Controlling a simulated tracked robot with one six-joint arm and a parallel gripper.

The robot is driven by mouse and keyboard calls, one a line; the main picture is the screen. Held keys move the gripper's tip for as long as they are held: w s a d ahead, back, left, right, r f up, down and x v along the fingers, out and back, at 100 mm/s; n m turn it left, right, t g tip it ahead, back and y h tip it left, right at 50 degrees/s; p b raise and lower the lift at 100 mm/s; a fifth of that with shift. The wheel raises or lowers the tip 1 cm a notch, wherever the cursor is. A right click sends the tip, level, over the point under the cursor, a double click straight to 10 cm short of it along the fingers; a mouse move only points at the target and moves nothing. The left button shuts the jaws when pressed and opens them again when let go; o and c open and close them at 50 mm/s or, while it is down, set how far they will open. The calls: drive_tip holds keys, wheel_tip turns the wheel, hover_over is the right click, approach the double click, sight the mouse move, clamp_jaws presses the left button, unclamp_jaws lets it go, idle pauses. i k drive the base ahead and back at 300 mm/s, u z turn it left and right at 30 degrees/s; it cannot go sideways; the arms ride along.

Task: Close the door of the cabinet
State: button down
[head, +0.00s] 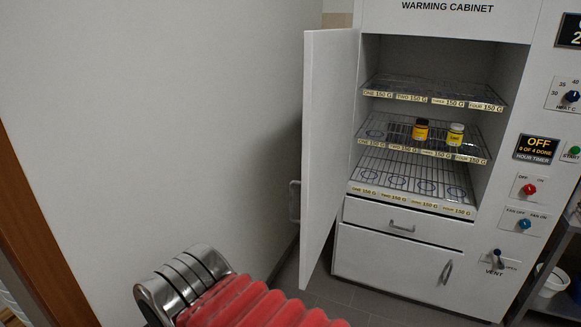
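The white warming cabinet (447,22) stands at the right of the head view. Its door (327,150) is hinged on the cabinet's left side and stands wide open, swung out toward me. A metal handle (295,202) shows at the door's left edge. Inside are wire shelves (425,140) with labelled places. An orange jar with a dark lid (420,130) and a yellow jar with a white lid (455,135) stand on the middle shelf. Part of my arm, with a red bellows sleeve, shows at the bottom. My gripper is not in view.
A drawer (408,222) and a lower front panel (400,262) with handles are below the shelves, both shut. A control panel with knobs (529,189) is on the right. A plain wall (150,120) is on the left. A rack with a white bowl (553,281) stands at the far right.

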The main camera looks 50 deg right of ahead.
sight(330, 56)
drive_tip(key=u, duration=0.05)
drive_tip(key=i, duration=1)
drive_tip(key=z, duration=0.05)
